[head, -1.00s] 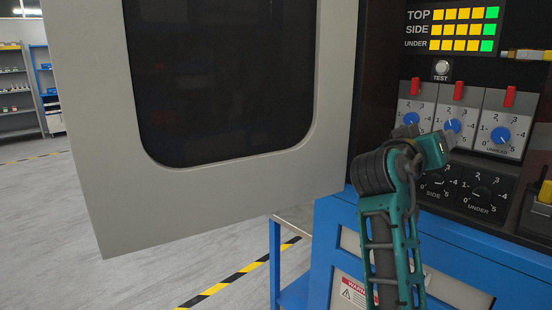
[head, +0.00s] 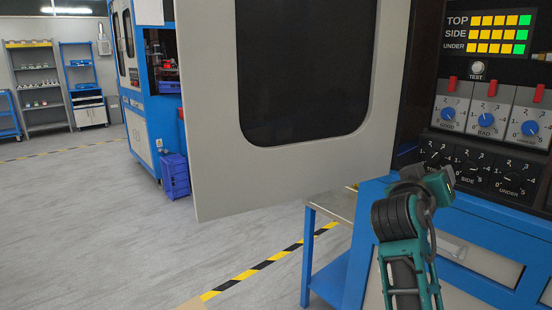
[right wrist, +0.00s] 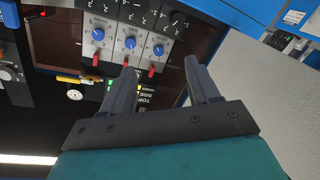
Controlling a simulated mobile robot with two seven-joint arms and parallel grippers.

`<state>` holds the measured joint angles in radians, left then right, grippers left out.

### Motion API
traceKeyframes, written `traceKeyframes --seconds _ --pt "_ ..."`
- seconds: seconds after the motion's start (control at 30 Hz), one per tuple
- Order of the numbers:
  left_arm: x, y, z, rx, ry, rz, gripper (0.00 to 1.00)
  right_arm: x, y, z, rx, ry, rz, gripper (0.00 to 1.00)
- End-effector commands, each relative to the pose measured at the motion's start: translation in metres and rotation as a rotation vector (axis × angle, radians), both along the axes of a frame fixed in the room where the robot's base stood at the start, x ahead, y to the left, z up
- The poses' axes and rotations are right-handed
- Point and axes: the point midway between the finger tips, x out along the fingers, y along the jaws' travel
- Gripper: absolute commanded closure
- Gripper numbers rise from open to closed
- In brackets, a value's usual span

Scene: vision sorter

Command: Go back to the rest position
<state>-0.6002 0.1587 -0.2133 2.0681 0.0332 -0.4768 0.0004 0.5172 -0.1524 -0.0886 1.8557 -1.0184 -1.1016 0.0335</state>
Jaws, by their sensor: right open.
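My right arm reaches up in the head view, its teal and black wrist in front of the machine's control panel (head: 485,125). My right gripper (right wrist: 165,75) shows in the right wrist view with its two dark fingers apart and nothing between them. Behind the fingers, that view shows the panel's blue knobs and red switches. In the head view the fingertips are hidden or too small to make out. My left gripper is in neither view.
A large grey door (head: 205,130) with a dark window stands open left of the panel. A blue-framed table (head: 330,200) is below it. Yellow-black tape (head: 262,265) crosses the floor. Another blue machine (head: 150,130), blue crates (head: 175,175) and shelves (head: 38,85) stand behind; the left floor is clear.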

Motion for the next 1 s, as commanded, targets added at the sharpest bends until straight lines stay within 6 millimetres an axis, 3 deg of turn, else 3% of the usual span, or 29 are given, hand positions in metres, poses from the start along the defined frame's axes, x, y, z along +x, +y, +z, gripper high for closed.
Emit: traceKeyframes --seconds 0.03,0.17,0.27,0.37,0.5,0.6,0.8,0.9,1.0 --pt "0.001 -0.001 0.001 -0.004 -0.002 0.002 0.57 -0.001 0.004 -0.026 0.002 0.032 0.045 0.4" --pt "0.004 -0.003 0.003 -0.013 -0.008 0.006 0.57 -0.007 0.021 -0.09 0.03 0.103 0.18 0.4" --pt "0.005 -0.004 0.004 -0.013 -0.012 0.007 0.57 -0.023 0.038 -0.147 0.074 0.163 0.301 0.4" --pt "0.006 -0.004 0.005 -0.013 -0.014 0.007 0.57 -0.051 0.057 -0.203 0.143 0.222 0.423 0.4" --pt "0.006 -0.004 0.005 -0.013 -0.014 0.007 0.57 -0.104 0.085 -0.271 0.274 0.295 0.57 0.4" --pt "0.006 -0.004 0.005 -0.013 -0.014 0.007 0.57 -0.143 0.102 -0.304 0.374 0.331 0.646 0.4" --pt "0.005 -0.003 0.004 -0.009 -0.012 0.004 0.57 -0.215 0.127 -0.345 0.565 0.385 0.733 0.4" --pt "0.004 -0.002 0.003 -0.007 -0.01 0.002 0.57 -0.25 0.137 -0.358 0.659 0.405 0.756 0.4" --pt "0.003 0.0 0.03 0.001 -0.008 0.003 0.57 -0.25 0.132 -0.334 0.655 0.397 0.746 0.4"
